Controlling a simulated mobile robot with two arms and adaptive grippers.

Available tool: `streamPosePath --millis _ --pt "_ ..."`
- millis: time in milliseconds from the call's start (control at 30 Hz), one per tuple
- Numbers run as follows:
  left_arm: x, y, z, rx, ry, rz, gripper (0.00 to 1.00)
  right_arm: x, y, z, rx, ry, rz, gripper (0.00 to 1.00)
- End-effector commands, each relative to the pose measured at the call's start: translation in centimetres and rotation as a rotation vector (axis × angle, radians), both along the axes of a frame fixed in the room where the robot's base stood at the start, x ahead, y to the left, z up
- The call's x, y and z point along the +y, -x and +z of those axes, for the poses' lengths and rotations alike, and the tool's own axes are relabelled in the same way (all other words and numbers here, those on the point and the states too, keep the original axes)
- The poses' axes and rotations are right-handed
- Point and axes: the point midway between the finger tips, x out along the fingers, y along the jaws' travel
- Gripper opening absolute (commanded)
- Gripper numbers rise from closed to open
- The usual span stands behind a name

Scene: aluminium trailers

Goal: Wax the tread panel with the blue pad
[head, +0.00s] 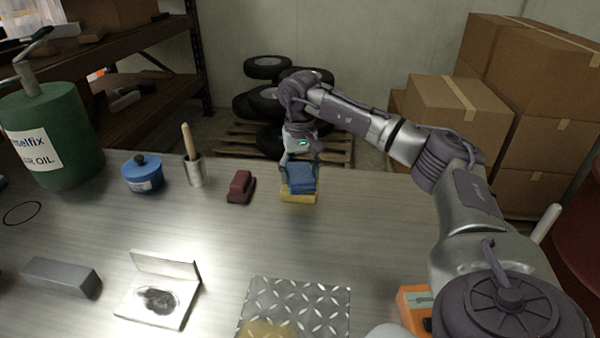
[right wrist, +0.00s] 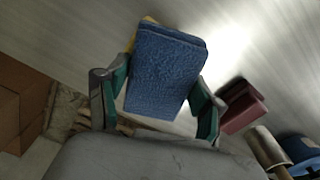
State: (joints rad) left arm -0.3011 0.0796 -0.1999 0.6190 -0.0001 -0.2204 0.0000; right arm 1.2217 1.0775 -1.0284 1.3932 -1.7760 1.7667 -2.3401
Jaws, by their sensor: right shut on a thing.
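The blue pad (head: 301,178) is between the fingers of my right gripper (head: 300,165), which is shut on it near the table's far edge. It fills the middle of the right wrist view (right wrist: 165,72). A yellow block or pad (head: 299,197) shows just under the blue pad; I cannot tell whether they touch. The tread panel (head: 310,299), a diamond-pattern metal plate, lies at the front middle of the table, cut off by the picture's lower edge. A yellowish patch lies on its lower left part. My left gripper is not in view.
A maroon block (head: 240,187), a metal cup with a brush (head: 194,170) and a blue lidded pot (head: 143,174) stand left of the pad. An open white case (head: 158,300), a grey bar (head: 61,277) and an orange device (head: 414,304) lie nearer. The table between pad and panel is clear.

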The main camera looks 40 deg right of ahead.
Motion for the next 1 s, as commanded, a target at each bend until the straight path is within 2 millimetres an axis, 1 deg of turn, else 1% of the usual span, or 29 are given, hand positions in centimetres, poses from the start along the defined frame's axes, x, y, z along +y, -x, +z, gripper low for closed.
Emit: streamPosePath --millis 567,1000 --pt "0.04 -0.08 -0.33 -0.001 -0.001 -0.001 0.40 -0.01 0.01 -0.75 0.000 0.000 0.000 0.39" --pt "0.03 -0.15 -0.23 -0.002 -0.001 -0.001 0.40 -0.01 0.01 -0.72 0.000 0.000 0.000 0.39"
